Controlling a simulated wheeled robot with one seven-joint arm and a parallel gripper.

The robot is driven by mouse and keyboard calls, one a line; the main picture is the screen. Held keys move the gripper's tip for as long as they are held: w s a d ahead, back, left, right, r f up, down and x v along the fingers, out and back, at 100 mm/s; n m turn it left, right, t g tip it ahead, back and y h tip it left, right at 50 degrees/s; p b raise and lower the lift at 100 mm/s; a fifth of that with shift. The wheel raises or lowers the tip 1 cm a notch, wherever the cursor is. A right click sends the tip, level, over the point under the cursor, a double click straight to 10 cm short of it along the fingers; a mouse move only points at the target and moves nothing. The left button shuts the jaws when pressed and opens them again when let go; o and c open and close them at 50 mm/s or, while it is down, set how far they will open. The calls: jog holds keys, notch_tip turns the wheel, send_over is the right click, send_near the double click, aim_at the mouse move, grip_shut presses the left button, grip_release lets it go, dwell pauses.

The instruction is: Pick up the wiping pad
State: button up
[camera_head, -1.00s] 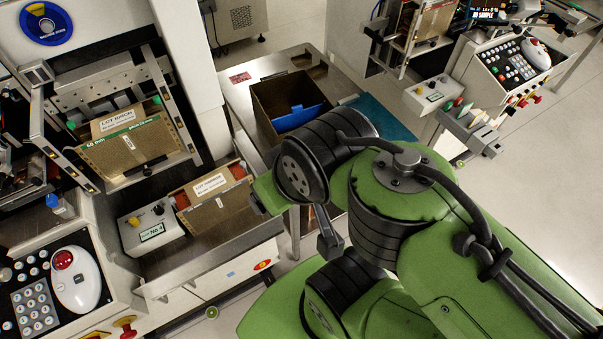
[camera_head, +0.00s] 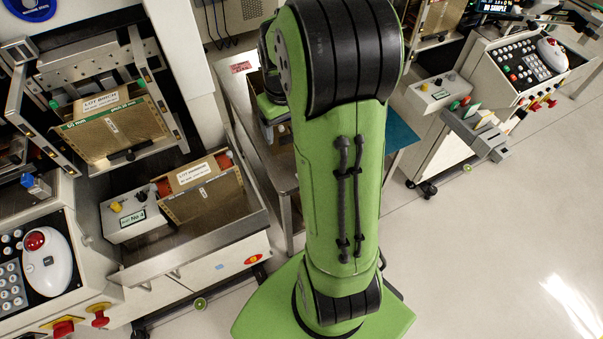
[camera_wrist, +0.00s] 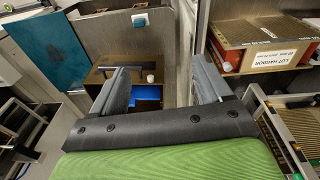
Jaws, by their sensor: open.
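No thing in view can be surely told as the wiping pad. In the wrist view a blue piece (camera_wrist: 147,93) shows in a dark brown open box (camera_wrist: 106,76), partly behind my left finger. My gripper (camera_wrist: 161,68) is open and empty, its two grey fingers wide apart. The box lies beyond the left finger, with a small white round item (camera_wrist: 150,78) by it. In the head view my arm hides the gripper and most of the box.
A teal sheet (camera_wrist: 48,52) lies on the metal table, and also shows in the head view (camera_head: 402,135). A labelled lot box (camera_wrist: 262,52) sits close on the right. Machines stand on both sides; the floor (camera_head: 490,240) at right is clear.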

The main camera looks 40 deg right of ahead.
jog(key=shift+m+g+y, duration=0.3)
jog(key=shift+g, duration=0.2)
jog(key=d+f+b, duration=0.1)
jog(key=d+f, duration=0.1)
jog(key=f, duration=0.4)
jog(key=d+f+b, duration=0.1)
jog(key=d+f, duration=0.1)
jog(key=f, duration=0.4)
jog(key=d+f+b, duration=0.1)
jog(key=d+f, duration=0.1)
jog(key=f, duration=0.5)
jog(key=shift+w+d, duration=0.15)
jog(key=shift+d, duration=0.05)
notch_tip(320, 180, down, 6)
jog(key=shift+r+b, duration=0.15)
jog(key=shift+b, duration=1)
jog(key=shift+r, duration=0.1)
jog(key=c, duration=1.1)
notch_tip(320, 180, up, 10)
jog(key=p, duration=0.3)
jog(key=shift+r, duration=0.1)
jog(key=o, duration=0.4)
jog(key=c, duration=0.3)
jog(key=shift+c, duration=0.2)
